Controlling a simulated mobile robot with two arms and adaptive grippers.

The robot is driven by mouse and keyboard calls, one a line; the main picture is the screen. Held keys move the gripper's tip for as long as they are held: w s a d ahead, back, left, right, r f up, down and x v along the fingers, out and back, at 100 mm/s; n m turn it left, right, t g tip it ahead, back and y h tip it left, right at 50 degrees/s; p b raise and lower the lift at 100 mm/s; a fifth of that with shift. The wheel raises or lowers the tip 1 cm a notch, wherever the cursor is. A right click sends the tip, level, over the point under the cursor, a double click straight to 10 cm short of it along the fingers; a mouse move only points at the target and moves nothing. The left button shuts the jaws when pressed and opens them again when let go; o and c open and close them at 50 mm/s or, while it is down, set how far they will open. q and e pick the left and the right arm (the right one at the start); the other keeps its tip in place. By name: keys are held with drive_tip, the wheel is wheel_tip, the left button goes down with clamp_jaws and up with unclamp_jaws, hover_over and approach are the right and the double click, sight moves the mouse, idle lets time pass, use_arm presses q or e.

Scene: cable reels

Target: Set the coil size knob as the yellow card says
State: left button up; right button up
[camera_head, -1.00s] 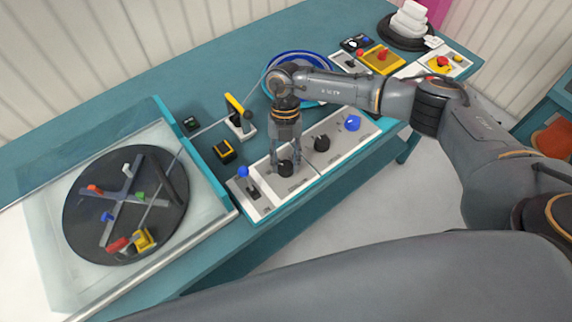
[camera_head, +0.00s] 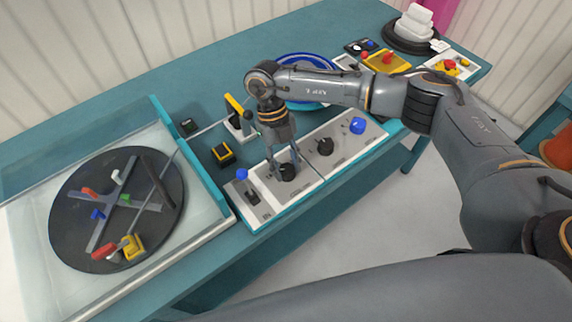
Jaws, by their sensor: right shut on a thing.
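A light control panel (camera_head: 306,187) with a teal edge lies along the front of the teal bench. It bears a black knob (camera_head: 287,174), a second black knob (camera_head: 325,147) and a blue knob (camera_head: 357,126). Their labels are too small to read, so I cannot tell which is marked coil size. My right gripper (camera_head: 284,166) points down, slightly tilted, and is shut on the first black knob, which its fingers partly cover. I cannot make out a yellow card with readable writing. My left gripper is not in view.
A blue-topped lever (camera_head: 242,175) stands at the panel's left end. A black disc (camera_head: 70,215) with a grey cross is at left. A yellow-black button box (camera_head: 222,153) and a yellow-handled device (camera_head: 236,108) stand behind the panel. A blue-rimmed reel (camera_head: 304,57) is behind my arm.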

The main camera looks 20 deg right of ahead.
drive_tip(key=shift+w+r, duration=0.1)
drive_tip(key=o, duration=1.2)
drive_tip(key=shift+c, duration=0.2)
drive_tip(key=v, duration=1.2)
